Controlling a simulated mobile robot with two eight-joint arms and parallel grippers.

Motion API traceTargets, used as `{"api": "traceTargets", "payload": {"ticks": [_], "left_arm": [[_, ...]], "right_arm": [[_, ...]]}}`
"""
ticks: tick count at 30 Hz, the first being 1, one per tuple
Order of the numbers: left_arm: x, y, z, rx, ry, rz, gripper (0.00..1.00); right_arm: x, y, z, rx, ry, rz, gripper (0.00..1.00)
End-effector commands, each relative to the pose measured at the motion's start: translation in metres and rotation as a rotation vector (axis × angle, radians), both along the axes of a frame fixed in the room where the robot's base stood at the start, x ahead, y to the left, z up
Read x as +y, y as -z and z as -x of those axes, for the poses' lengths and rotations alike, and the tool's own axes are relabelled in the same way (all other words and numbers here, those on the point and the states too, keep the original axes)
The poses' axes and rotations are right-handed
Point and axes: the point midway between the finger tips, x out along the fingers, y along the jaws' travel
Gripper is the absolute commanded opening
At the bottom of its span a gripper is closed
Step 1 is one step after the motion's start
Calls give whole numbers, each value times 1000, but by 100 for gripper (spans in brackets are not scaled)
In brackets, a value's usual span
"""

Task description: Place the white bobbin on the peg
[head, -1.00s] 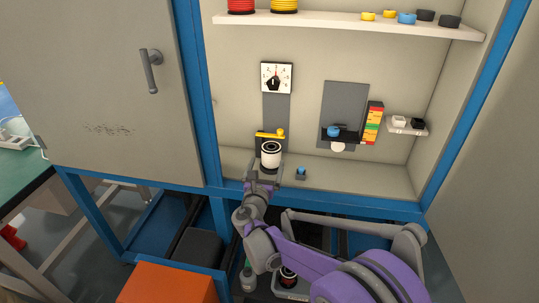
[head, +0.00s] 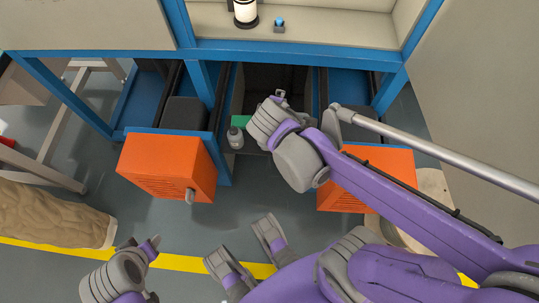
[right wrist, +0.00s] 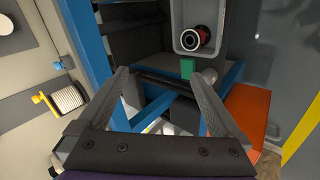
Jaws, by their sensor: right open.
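The white bobbin (head: 245,10) stands upright on the cabinet's bottom ledge at the top of the head view, its top cut off. It also appears at the left of the right wrist view (right wrist: 68,98), beside a yellow part (right wrist: 40,99). My right gripper (head: 281,96) is below and in front of the ledge, apart from the bobbin. Its fingers are spread and empty in the right wrist view (right wrist: 160,78). I cannot make out the peg. Grey and purple parts of mine show at the lower left, possibly including my left gripper; its jaw state is unclear.
A grey tray (right wrist: 179,45) holds a dark and red spool (right wrist: 192,38) ahead of the right gripper. A green block (right wrist: 187,68) is near it. Orange boxes (head: 168,165) flank the opening under the blue frame (head: 280,52). A small blue-topped item (head: 279,25) sits beside the bobbin.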

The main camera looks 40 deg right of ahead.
Motion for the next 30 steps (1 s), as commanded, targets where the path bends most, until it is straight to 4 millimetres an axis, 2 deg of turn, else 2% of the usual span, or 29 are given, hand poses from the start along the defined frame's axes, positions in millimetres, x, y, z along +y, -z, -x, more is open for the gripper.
{"api": "traceTargets", "payload": {"ticks": [1, 3, 6, 9, 14, 30], "left_arm": [[0, 0, 0, 0, 0, 0, 50], [0, 0, 0, 0, 0, 0, 50], [0, 0, 0, 0, 0, 0, 50], [0, 0, 0, 0, 0, 0, 50], [0, 0, 0, 0, 0, 0, 50], [0, 0, 0, 0, 0, 0, 50]], "right_arm": [[17, 12, 27, -17, 96, -153, 100], [40, 25, 54, -31, 224, -347, 100], [68, 37, 82, -34, 369, -555, 100], [86, 43, 97, -28, 459, -677, 100], [94, 45, 104, -23, 503, -736, 100], [94, 45, 103, -24, 499, -732, 100]]}}
